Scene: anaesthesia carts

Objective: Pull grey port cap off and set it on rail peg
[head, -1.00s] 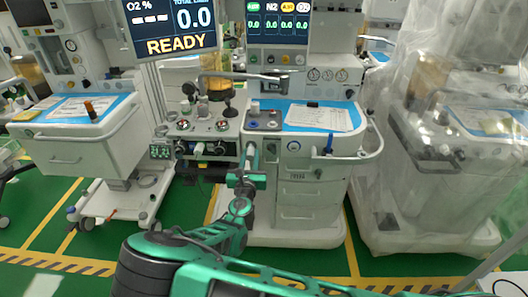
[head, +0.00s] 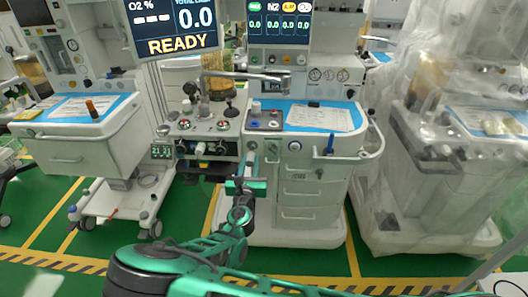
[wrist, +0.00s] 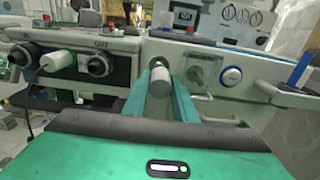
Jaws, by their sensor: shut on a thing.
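In the wrist view, my gripper (wrist: 160,93) has its two teal fingers closed on a grey cylindrical cap (wrist: 159,80) with a pale upper end. The cap is in front of the cart's front panel; I cannot tell whether it still touches a port. In the head view my gripper (head: 249,152) is at the panel's lower middle, and the cap is too small to make out. A blue upright piece (wrist: 300,68) stands at the right rail; it also shows in the head view (head: 329,143). I cannot tell which part is the peg.
Left of the cap are a black round port (wrist: 98,65) and a white cylinder (wrist: 57,60). To the right are a grey round fitting (wrist: 197,77) and a blue-and-white knob (wrist: 231,76). A curved rail (head: 372,150) edges the cart's right side. A plastic-draped cart (head: 430,150) stands farther right.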

